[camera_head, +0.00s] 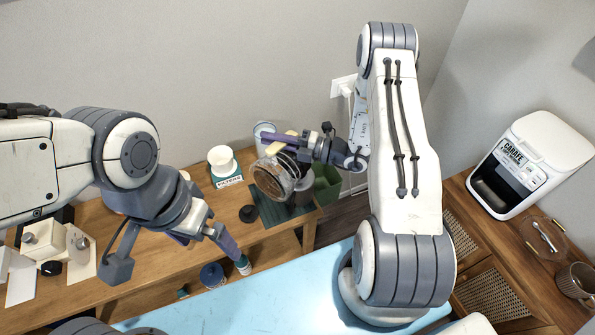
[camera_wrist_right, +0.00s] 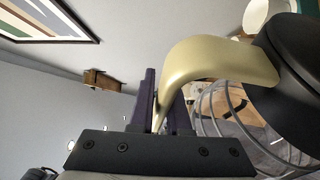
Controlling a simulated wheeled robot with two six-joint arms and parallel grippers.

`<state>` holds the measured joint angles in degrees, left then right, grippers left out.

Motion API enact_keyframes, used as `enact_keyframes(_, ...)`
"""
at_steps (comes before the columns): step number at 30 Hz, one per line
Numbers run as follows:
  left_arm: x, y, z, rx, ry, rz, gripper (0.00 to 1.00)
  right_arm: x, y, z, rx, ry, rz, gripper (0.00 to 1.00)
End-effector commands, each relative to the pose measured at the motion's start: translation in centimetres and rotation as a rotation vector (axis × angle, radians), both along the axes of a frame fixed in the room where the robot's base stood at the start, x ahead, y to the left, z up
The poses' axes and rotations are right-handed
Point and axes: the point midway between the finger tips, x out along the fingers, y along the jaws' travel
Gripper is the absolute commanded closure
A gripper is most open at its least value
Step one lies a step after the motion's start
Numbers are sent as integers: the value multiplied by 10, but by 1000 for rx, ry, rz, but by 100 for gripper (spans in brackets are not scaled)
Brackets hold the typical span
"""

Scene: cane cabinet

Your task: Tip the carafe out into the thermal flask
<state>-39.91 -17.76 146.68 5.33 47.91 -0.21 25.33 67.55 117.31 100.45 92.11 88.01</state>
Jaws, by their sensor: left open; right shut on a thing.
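The glass carafe (camera_head: 268,184) with brown liquid is tilted in the air above the dark mat (camera_head: 276,216). My right gripper (camera_head: 283,144) is shut on its cream handle; the handle (camera_wrist_right: 205,62) and black top (camera_wrist_right: 296,55) show large in the right wrist view. My left gripper (camera_head: 207,243) is open and empty, low over the wooden table's front edge.
White filters (camera_head: 222,160) and a glass-like container (camera_head: 264,131) stand at the back of the wooden table. A blue lidded jar (camera_head: 212,275) is near my left gripper. A green bin (camera_head: 326,186) stands to the right; a white coffee machine (camera_head: 530,160) is far right.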

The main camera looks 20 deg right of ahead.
Motion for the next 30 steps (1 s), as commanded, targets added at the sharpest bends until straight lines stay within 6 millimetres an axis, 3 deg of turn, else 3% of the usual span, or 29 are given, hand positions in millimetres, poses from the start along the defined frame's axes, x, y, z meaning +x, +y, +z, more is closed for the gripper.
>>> enact_keyframes(30,0,0,0,0,0,0,0,8,-22,8,125,75,2,100)
